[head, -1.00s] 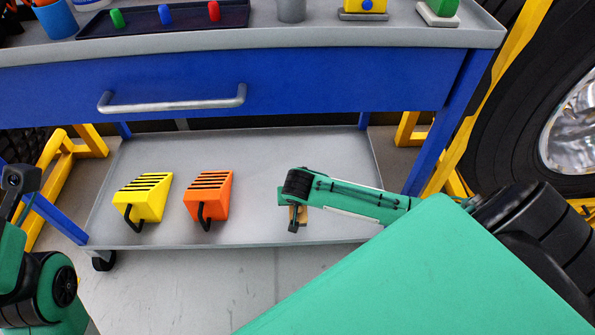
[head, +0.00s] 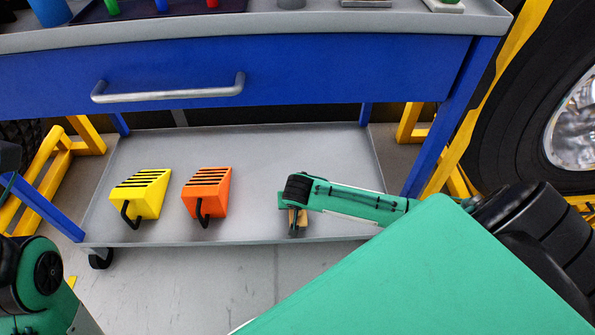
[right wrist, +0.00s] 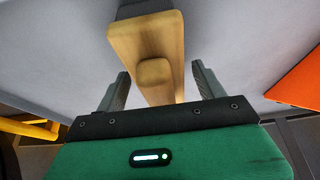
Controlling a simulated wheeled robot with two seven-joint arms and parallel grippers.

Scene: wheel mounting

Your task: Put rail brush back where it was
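The rail brush (right wrist: 135,38), a wooden block with a wooden handle and a grey part at its far end, is at the lower shelf (head: 250,150) of the blue cart. In the head view only a small wooden bit of the brush (head: 303,217) shows under my right wrist. My right gripper (right wrist: 160,70) is open. Its two fingers stand on either side of the brush handle, with gaps visible on both sides. In the head view my right arm hides most of the brush and gripper. My left gripper is out of view; only part of my left arm shows at the left edge.
A yellow wedge block (head: 141,196) and an orange wedge block (head: 207,193) with black handles sit on the shelf left of my right gripper. The blue drawer (head: 300,75) overhangs above. A large tyre (head: 500,110) stands at the right. Shelf space around the brush is clear.

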